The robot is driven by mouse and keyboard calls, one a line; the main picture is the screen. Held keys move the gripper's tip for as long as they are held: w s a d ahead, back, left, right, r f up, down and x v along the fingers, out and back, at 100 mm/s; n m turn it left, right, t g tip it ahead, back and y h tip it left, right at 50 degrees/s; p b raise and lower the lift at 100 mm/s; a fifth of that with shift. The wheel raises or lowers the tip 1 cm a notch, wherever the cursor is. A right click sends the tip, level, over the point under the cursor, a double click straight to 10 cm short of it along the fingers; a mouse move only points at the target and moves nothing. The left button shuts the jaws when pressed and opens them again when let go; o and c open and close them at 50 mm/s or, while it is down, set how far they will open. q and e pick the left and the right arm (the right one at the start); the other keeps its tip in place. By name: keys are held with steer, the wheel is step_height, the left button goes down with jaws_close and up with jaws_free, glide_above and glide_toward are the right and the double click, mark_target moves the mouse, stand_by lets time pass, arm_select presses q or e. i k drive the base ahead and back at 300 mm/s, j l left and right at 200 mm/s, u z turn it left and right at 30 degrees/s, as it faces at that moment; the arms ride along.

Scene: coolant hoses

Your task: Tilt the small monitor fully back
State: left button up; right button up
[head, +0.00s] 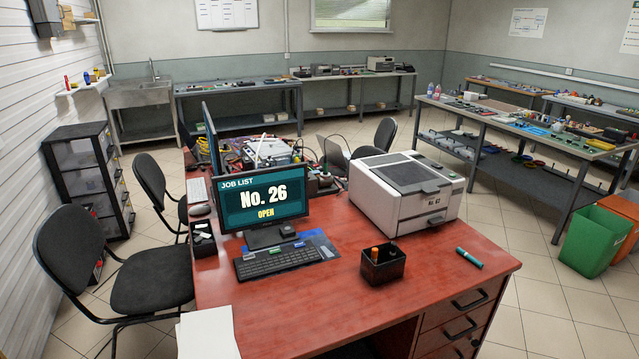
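A small black monitor (263,198) stands on the red desk in the head view, on a dark foot (268,238). Its screen faces me and reads "JOB LIST No. 26 OPEN". The screen looks near upright; its exact tilt is hard to tell. A second monitor (211,139) stands behind it to the left, seen nearly edge-on. Neither of my grippers shows in this view.
On the red desk (330,305), a keyboard (278,261) lies before the monitor. A white printer (406,192), a black pen cup (383,265) and a teal marker (469,258) are to the right. Paper (207,333) lies front left. Chairs (145,270) stand left.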

mark_target(262, 194)
steer(key=i+j+z, duration=0.1)
steer(key=j+z, duration=0.15)
steer(key=z, duration=0.25)
steer(key=j+z, duration=0.3)
steer(key=z, duration=0.15)
steer(key=j+z, duration=0.35)
steer(key=z, duration=0.15)
steer(key=i, duration=0.05)
